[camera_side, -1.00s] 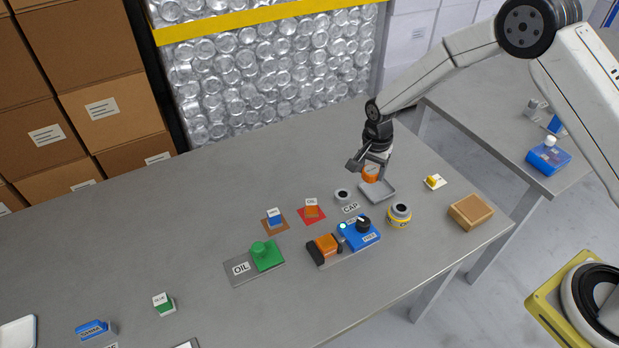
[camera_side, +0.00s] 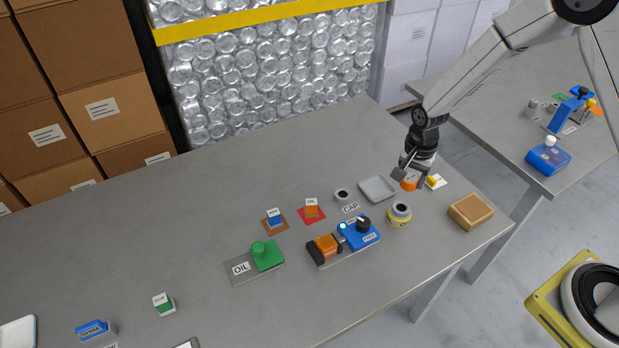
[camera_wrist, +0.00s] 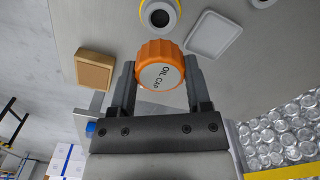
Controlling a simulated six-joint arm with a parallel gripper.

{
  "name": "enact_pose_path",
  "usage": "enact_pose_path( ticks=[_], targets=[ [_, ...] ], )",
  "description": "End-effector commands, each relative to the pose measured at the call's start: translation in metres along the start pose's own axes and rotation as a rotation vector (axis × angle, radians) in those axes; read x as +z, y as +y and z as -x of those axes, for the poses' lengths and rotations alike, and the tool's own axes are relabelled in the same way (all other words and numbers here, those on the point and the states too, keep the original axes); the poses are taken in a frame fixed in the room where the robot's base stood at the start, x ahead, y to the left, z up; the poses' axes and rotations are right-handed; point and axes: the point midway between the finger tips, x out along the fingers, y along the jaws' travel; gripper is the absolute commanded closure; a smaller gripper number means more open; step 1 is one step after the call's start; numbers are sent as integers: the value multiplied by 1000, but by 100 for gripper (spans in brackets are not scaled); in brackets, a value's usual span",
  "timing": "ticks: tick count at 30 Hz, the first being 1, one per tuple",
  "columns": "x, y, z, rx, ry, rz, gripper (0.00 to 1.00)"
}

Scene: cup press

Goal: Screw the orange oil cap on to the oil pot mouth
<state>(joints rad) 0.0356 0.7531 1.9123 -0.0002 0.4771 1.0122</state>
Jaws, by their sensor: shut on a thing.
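The wrist view shows my gripper (camera_wrist: 160,82) shut on the cap's sides. The cap also shows in the side view (camera_side: 410,182), above the table behind and slightly right of the pot. The oil pot (camera_side: 399,215) is a grey and yellow round pot with a dark open mouth, standing on the table. It also shows at the top of the wrist view (camera_wrist: 160,14). The cap is apart from the pot.
The empty grey tray (camera_side: 377,189) lies left of my gripper. A brown block (camera_side: 471,212) is right of the pot, and a yellow item on a white card (camera_side: 437,181) is close by my gripper. A blue machine with a black knob (camera_side: 359,234) stands left of the pot.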

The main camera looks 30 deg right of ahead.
Motion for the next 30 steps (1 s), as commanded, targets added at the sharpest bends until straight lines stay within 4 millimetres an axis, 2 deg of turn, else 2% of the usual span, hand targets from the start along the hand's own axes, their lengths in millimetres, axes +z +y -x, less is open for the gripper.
enact_pose_path(
  ticks=[17, 30],
  targets=[
    [0, 0, -3, 0, 0, 1, 100],
    [0, 0, -28, 0, 0, 1, 100]
  ],
)
